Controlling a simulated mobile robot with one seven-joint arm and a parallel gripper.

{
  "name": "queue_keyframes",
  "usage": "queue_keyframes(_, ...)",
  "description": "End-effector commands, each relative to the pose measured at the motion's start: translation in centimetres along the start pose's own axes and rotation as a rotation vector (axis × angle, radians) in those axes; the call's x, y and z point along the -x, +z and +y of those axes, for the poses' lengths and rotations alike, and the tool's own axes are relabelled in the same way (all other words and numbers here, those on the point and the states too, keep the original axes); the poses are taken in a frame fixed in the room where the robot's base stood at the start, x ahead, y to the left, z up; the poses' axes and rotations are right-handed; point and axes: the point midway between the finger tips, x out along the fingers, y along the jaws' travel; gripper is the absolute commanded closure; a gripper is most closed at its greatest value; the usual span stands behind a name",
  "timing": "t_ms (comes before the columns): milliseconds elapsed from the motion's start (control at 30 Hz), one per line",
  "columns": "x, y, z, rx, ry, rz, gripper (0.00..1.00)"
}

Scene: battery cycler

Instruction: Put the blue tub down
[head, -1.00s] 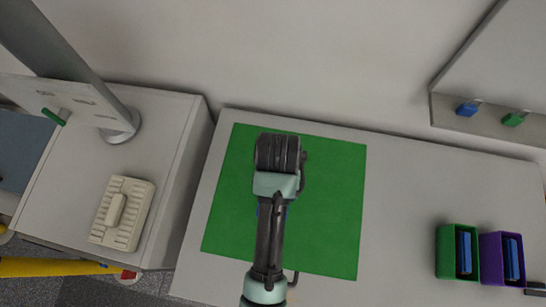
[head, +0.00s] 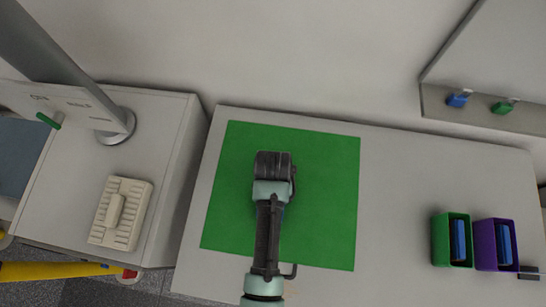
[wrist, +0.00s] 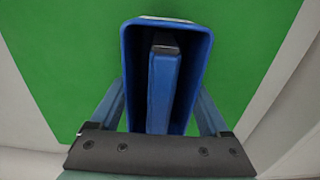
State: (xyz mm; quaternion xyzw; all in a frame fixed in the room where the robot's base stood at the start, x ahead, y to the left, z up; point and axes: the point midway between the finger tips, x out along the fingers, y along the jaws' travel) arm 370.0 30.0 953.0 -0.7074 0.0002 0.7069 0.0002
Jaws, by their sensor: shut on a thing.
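The blue tub (wrist: 196,45) is between the fingers of my gripper (wrist: 165,112) in the wrist view. It is a narrow open-topped box with a blue slab (wrist: 162,85) standing inside it. My gripper is shut on the tub's sides. The tub is over the green mat (wrist: 75,60); I cannot tell whether it touches the mat. In the head view my arm is over the green mat (head: 325,190) and hides nearly all of the tub.
A green tub (head: 439,240) and a purple tub (head: 484,246), each with blue slabs inside, stand at the table's right. A cream ribbed block (head: 121,214) lies on the left cabinet. The mat's right part is clear. A panel with blue and green knobs (head: 457,100) is at upper right.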

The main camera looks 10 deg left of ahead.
Motion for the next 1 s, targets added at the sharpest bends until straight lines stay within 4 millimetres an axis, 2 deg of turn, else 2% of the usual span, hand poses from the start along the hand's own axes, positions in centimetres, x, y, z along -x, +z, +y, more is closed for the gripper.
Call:
queue_keyframes(67,-0.2,-0.1,0.0,0.000,0.000,0.003,1.00)
queue_keyframes(100,-0.2,0.0,0.0,0.000,0.000,-0.001,0.15)
queue_keyframes(200,-0.2,0.0,0.0,0.000,0.000,-0.001,0.00)
queue_keyframes(433,-0.1,0.0,0.0,0.000,0.000,0.000,0.00)
queue_keyframes(567,0.7,-0.1,0.0,0.000,0.000,0.001,0.00)
queue_keyframes(667,2.2,-0.1,0.0,0.001,0.000,0.004,0.00)
queue_keyframes(1000,9.2,-0.1,0.0,0.002,0.000,0.004,0.00)
